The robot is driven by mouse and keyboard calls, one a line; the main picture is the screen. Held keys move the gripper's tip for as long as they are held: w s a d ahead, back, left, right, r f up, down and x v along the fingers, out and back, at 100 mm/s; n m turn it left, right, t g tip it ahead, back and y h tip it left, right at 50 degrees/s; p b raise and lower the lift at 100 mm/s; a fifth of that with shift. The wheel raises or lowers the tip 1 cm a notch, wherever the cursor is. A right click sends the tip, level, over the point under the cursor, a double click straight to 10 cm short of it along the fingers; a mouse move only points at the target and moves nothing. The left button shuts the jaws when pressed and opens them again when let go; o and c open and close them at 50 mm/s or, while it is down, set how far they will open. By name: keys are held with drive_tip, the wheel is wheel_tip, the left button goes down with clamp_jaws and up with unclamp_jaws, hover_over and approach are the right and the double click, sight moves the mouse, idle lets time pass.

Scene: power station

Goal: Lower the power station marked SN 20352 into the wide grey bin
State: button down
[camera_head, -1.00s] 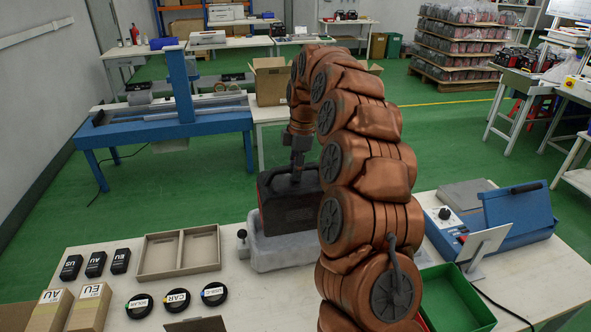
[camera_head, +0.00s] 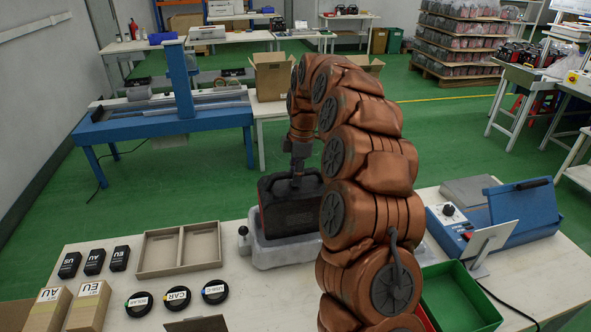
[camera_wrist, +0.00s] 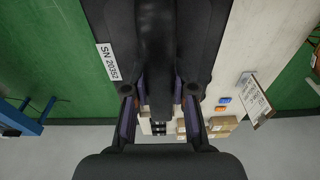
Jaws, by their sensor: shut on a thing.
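The power station (camera_head: 291,210) is a dark case with a top handle and reddish edges. In the wrist view its dark top (camera_wrist: 205,45) carries a white label reading SN 20352 (camera_wrist: 107,62). My gripper (camera_wrist: 159,104) is shut on its handle from above. In the head view the station is upright at a light grey, knobbed holder (camera_head: 268,256) on the near table; I cannot tell whether it rests there or hangs just above. My arm hides the area to its right. I cannot clearly make out a wide grey bin.
A divided beige tray (camera_head: 180,270), black adapters (camera_head: 93,261), round discs (camera_head: 176,298) and cartons (camera_head: 89,306) are on the left. A green bin (camera_head: 455,300) and blue tester (camera_head: 515,212) are on the right. A blue rig (camera_head: 160,125) stands behind.

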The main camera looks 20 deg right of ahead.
drive_tip(key=shift+f, duration=2)
drive_tip(key=shift+f+b, duration=1.3)
drive_tip(key=shift+f, duration=0.7)
drive_tip(key=c, duration=0.9)
unclamp_jaws()
drive_tip(key=shift+f, duration=0.1)
drive_tip(key=shift+o, duration=0.2)
drive_tip(key=shift+r+p, duration=1.3)
drive_tip(key=shift+r, duration=4.7)
wheel_tip(320, 180, up, 10)
drive_tip(key=p, duration=0.4)
